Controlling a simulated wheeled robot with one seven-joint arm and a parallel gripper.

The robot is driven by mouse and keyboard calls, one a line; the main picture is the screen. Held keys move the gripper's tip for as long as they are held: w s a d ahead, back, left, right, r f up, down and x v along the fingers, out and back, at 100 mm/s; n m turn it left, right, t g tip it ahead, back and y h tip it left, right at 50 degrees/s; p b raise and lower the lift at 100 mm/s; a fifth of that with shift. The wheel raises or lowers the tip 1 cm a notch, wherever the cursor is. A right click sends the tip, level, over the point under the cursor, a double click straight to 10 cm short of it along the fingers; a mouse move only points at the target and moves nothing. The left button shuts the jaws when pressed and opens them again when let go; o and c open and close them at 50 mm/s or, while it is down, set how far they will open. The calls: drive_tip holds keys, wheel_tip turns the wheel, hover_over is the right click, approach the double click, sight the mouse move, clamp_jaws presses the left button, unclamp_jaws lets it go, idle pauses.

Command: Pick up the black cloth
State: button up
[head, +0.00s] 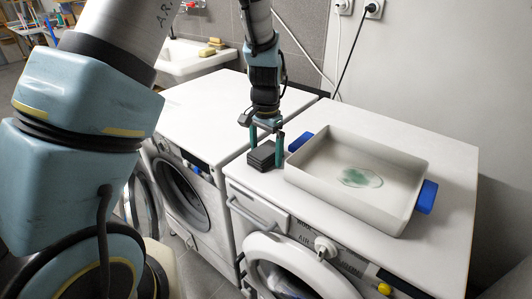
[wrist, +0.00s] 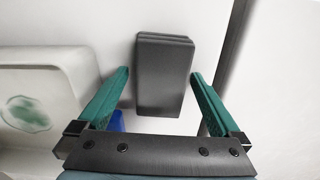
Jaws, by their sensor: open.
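The black cloth (head: 262,157) is a small, folded, dark block lying on the white top of the right-hand washing machine, near its front left edge. In the wrist view the cloth (wrist: 164,72) sits between and a little beyond my fingers. My gripper (head: 266,140) points down over the cloth, with its green fingers apart. In the wrist view my gripper (wrist: 160,82) is open, one finger toward each side of the cloth, with gaps visible on both sides. I cannot tell exactly how far the fingertips reach down beside it.
A white tray (head: 302,172) with blue handles and a green patch inside stands just right of the cloth. The left machine's top (head: 215,105) is clear. A sink (head: 190,62) with sponges is behind. A wall socket with cables is at the back right.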

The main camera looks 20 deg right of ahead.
sight(266, 150)
drive_tip(key=c, duration=1.3)
drive_tip(key=shift+o, duration=0.2)
wheel_tip(266, 150, up, 10)
drive_tip(key=shift+b, duration=1.05)
